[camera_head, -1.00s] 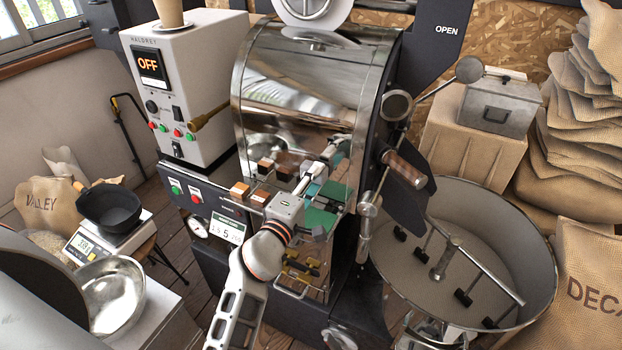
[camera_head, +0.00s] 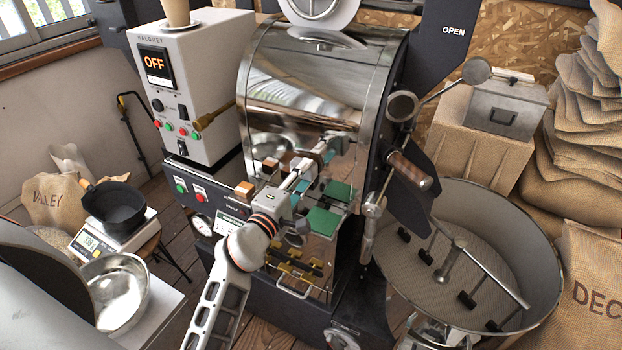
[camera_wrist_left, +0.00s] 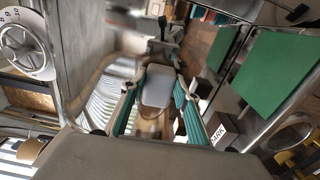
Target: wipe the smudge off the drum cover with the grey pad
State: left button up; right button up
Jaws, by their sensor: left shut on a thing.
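The drum cover (camera_head: 295,75) is a curved, polished metal shell in the middle of the head view, full of reflections. I cannot tell the smudge from the reflections on it. My left gripper (camera_head: 322,157) reaches up to the lower front of the cover; whether it touches cannot be told. In the left wrist view its teal-lined fingers (camera_wrist_left: 158,100) stand on either side of a pale grey rounded shape (camera_wrist_left: 157,88), which seems to be the grey pad. The pad is hard to make out in the head view. My right gripper is not in view.
A wooden-handled lever (camera_head: 410,168) and the round cooling tray (camera_head: 545,290) are to the right. The control box (camera_head: 208,80) stands left of the drum.

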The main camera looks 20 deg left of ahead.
aim_at(296, 165)
pick_arm(q)
jog(key=shift+w+a+r, duration=0.1)
jog(key=shift+w+a, duration=0.1)
jog(key=shift+a, duration=1.35)
jog(key=shift+w+a+r, duration=0.1)
jog(key=shift+w+a, duration=0.05)
jog(key=shift+a, duration=1.4)
jog(key=shift+w+a+f, duration=0.1)
jog(key=shift+a+f, duration=0.05)
jog(key=shift+a, duration=1.55)
jog(key=shift+r, duration=0.8)
jog(key=shift+s+d, duration=0.15)
jog(key=shift+d, duration=2.1)
jog(key=shift+s+d, duration=0.2)
jog(key=shift+d, duration=2.05)
jog(key=shift+s+d, duration=0.15)
jog(key=shift+d, duration=2.1)
jog(key=shift+s+d, duration=0.25)
jog(key=shift+d, duration=0.8)
jog(key=shift+w+a+r, duration=0.1)
jog(key=shift+w+a, duration=0.1)
jog(key=shift+a, duration=1.2)
jog(key=shift+w+a+f, duration=0.1)
jog(key=shift+w+a, duration=0.05)
jog(key=shift+a, duration=1.3)
jog(key=shift+w+a+r, duration=0.1)
jog(key=shift+w+a, duration=0.1)
jog(key=shift+a, duration=1.2)
jog(key=shift+w+a, duration=0.15)
jog(key=shift+a, duration=3.45)
